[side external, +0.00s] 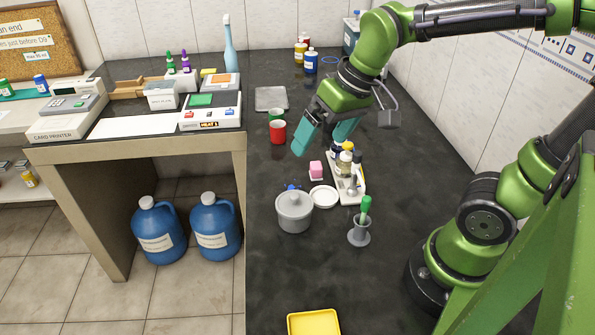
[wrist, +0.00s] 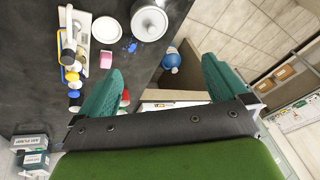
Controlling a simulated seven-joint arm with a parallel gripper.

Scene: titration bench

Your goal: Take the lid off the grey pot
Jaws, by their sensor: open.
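The grey pot (side external: 295,220) stands upright on the dark bench, with its round grey lid (side external: 283,203) and knob on top.
A white plate (side external: 323,196) sits right beside the pot, with a pink block (side external: 316,169) behind it. A white tray (side external: 349,193) of bottles and a grey cup (side external: 359,236) with a green-handled tool stand to the right. A yellow tray (side external: 313,323) lies in front.

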